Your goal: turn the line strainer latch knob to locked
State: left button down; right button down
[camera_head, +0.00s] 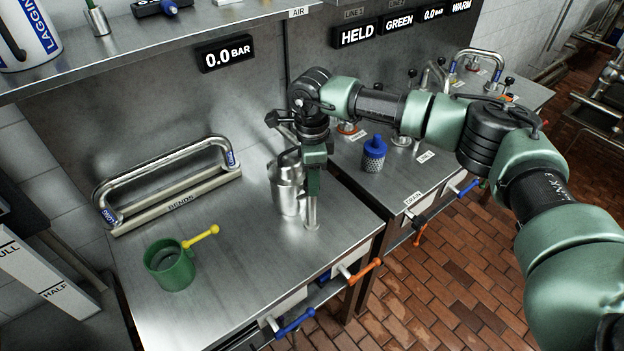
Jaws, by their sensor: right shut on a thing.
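The line strainer (286,188) appears to be the upright metal vessel on the steel bench, near the bench's right side. My right gripper (313,188) points down just right of it, above a short metal post (311,213). It is shut on what appears to be the latch knob. The fingers hide the knob, so its angle cannot be told. My right wrist also covers the strainer's upper right side. My left gripper is not in view.
A pipe on a "BENDS" rack (178,203) stands at the back left. A green cup (169,265) with a yellow handle is at front left. A blue-topped perforated cylinder (373,157) stands on the right bench. Orange (365,270) and blue handles project at the front edge.

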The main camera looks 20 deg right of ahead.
jog(key=m+b, duration=0.3)
jog(key=m, duration=0.1)
jog(key=shift+f, duration=0.15)
jog(key=m+b, duration=0.3)
jog(key=m, duration=0.1)
jog(key=shift+m+b, duration=0.3)
jog(key=m+b, duration=0.2)
jog(key=m, duration=0.2)
jog(key=shift+r+m+b, duration=0.15)
jog(key=shift+m+b, duration=0.35)
jog(key=shift+m, duration=0.6)
jog(key=shift+r+m+b, duration=0.1)
jog(key=shift+m+b, duration=0.35)
jog(key=shift+m, duration=0.65)
jog(key=c, duration=1.2)
grip_release()
jog(key=shift+r, duration=0.1)
